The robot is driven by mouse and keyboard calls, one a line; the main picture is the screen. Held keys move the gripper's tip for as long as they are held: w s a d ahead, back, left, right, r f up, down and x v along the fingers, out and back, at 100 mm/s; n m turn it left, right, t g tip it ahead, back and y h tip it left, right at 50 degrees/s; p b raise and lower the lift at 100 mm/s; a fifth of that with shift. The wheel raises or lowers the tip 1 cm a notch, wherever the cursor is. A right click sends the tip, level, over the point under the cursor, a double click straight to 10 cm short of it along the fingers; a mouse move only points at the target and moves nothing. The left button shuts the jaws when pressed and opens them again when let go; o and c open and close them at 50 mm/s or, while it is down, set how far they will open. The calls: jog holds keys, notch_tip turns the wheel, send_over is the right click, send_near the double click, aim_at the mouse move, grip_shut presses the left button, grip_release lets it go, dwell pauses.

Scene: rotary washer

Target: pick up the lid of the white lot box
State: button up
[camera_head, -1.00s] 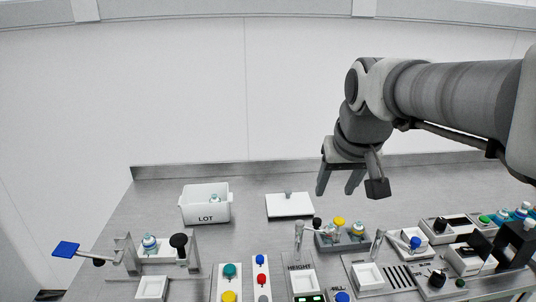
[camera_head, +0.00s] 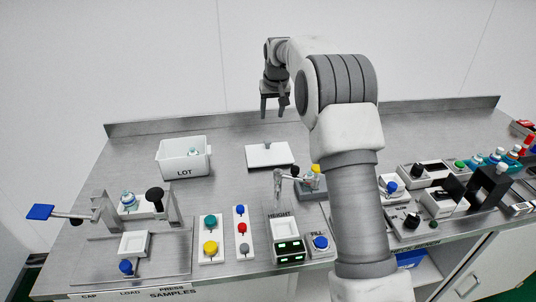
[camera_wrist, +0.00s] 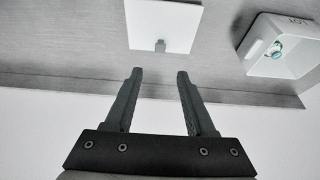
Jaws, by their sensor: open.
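The white lot box (camera_head: 184,170), marked LOT, stands open at the left with a small vial inside. It also shows in the wrist view (camera_wrist: 262,45) at upper right. My gripper (camera_head: 274,115) is open and empty above the back of the bench, behind the lid. Its two fingers (camera_wrist: 158,74) are apart in the wrist view.
A press fixture with a blue-ended lever (camera_head: 40,212) stands front left. Button panels (camera_head: 211,238) and the height station (camera_head: 285,230) line the front. More devices and bottles (camera_head: 495,158) are at the right. The bench behind the lid is clear.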

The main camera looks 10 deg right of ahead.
send_over(268, 141)
jog(key=s, duration=0.3)
notch_tip(268, 141, down, 11)
jog(key=shift+f, duration=0.2)
jog(key=shift+w+x, duration=0.1)
jog(key=shift+x, duration=1.35)
jog(key=shift+w+x, duration=0.15)
jog(key=shift+x, duration=1.25)
jog(key=shift+r, duration=0.1)
grip_shut()
